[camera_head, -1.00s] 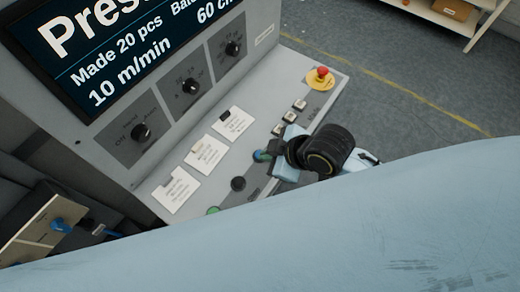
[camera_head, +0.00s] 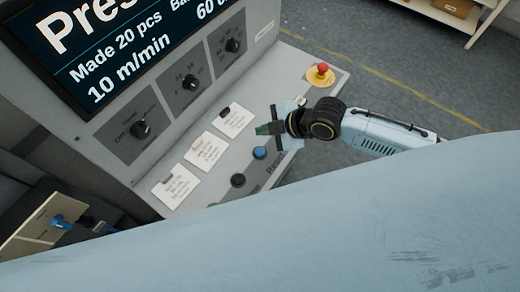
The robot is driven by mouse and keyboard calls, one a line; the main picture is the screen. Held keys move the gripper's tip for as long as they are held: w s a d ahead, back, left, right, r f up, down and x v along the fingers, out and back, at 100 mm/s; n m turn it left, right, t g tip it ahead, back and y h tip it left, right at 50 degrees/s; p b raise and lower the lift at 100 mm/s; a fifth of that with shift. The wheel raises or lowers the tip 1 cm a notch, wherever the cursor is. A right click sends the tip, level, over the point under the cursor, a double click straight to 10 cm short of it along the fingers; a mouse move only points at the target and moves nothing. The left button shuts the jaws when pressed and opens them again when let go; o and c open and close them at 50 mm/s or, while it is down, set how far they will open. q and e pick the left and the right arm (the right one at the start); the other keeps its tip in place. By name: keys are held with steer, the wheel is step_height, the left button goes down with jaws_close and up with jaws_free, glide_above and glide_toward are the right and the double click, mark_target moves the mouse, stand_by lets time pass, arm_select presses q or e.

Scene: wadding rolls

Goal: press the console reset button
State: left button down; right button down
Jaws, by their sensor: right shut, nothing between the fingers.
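The grey console (camera_head: 215,150) has a sloping panel with a round blue button (camera_head: 260,152). A partly hidden label beside this button seems to read "Reset". My right gripper (camera_head: 264,129) comes in from the right and is shut and empty. Its fingertips show just above the blue button in the picture, apart from it, near a white card. Its body hides part of the panel's button row. My left gripper is not in view.
A black button (camera_head: 238,180) sits left of the blue one. A red emergency stop (camera_head: 321,69) on a yellow base is at the panel's far end. White cards (camera_head: 205,151) and black knobs (camera_head: 141,129) line the console below the screen (camera_head: 120,45).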

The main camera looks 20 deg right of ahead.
steer(key=f, duration=0.2)
steer(key=b, duration=0.6)
glide_toward(256, 150)
steer(key=w+a+f, duration=0.2)
steer(key=w+a, duration=0.1)
steer(key=shift+w+a+f, duration=0.15)
steer(key=shift+a+f, duration=0.1)
steer(key=shift+f, duration=0.05)
steer(key=shift+f, duration=0.15)
stand_by(1.0)
steer(key=shift+f, duration=0.3)
steer(key=shift+f+b, duration=0.45)
stand_by(0.6)
steer(key=shift+r, duration=0.15)
steer(key=shift+r+p, duration=0.75)
steer(key=shift+p, duration=0.1)
